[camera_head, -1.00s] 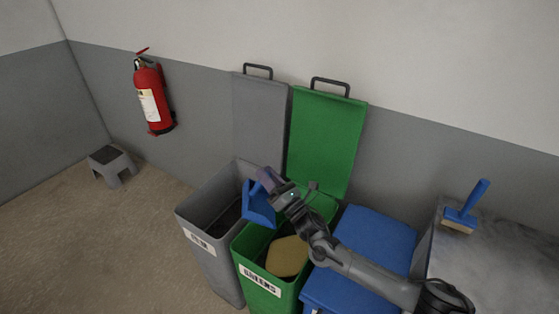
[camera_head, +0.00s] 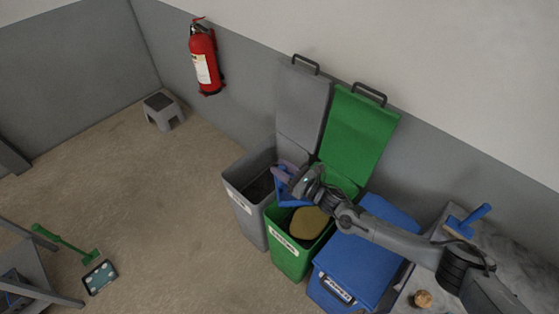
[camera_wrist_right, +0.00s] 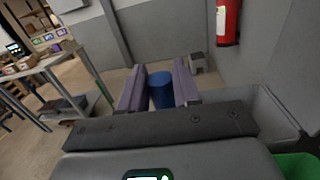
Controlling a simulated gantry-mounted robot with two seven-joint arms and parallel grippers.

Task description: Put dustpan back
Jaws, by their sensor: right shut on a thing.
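The blue dustpan (camera_head: 291,198) is held at my right gripper (camera_head: 286,170), over the border between the grey bin and the green bin. Much of it is hidden behind the gripper. In the right wrist view, the purple fingers (camera_wrist_right: 159,88) are shut on a blue rounded part of the dustpan (camera_wrist_right: 161,91), seen end-on. A brush with a blue handle (camera_head: 469,221) lies on the grey counter at the right. My left gripper is not in view.
The grey bin (camera_head: 240,206) and green bin (camera_head: 287,252) stand open, lids against the wall. A yellowish thing (camera_head: 309,224) is in the green bin. The blue bin (camera_head: 352,264) is closed.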

